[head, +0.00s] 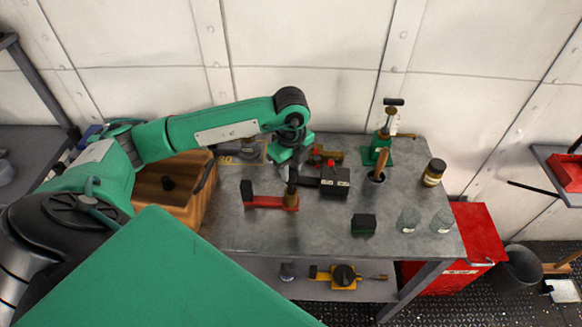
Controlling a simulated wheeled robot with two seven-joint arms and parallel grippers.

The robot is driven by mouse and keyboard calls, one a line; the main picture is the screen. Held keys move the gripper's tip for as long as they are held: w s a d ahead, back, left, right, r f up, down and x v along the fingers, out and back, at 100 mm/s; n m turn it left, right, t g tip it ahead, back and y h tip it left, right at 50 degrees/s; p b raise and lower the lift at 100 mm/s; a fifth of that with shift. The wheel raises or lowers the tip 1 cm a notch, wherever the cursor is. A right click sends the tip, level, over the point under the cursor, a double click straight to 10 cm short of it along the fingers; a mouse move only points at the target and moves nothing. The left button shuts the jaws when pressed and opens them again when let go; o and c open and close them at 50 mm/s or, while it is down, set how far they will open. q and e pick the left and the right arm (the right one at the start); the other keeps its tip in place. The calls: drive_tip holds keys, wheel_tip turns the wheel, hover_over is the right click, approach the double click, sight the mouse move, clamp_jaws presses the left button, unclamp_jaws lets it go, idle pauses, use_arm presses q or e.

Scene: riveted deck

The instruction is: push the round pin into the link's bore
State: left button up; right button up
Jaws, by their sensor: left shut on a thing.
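The link looks to be the red bar (267,202) on the grey bench, with a dark block upright at its left end. My left gripper (292,170) points down over the bar's right end. It is shut on a dark, upright piece, which looks to be the round pin (292,187). The pin's lower part meets a brownish round part at the bar's right end. The bore is hidden, and I cannot tell whether the pin is in it or only above it. My right gripper is not in view.
A black block with a red knob (335,181) stands close right of the gripper. A wooden crate (186,208) is at left. A green hand pump (382,142), a wooden-handled tool (380,163), a jar (433,173) and glasses stand further right.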

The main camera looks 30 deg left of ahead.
use_arm(q)
drive_tip(key=shift+f, duration=0.2)
drive_tip(key=shift+f+b, duration=1.7)
drive_tip(key=shift+f, duration=0.2)
drive_tip(key=o, duration=1.1)
drive_tip(key=shift+r, duration=0.6)
wheel_tip(320, 180, up, 13)
drive_tip(key=b, duration=0.2)
drive_tip(key=shift+f+b, duration=0.15)
drive_tip(key=shift+b, duration=0.2)
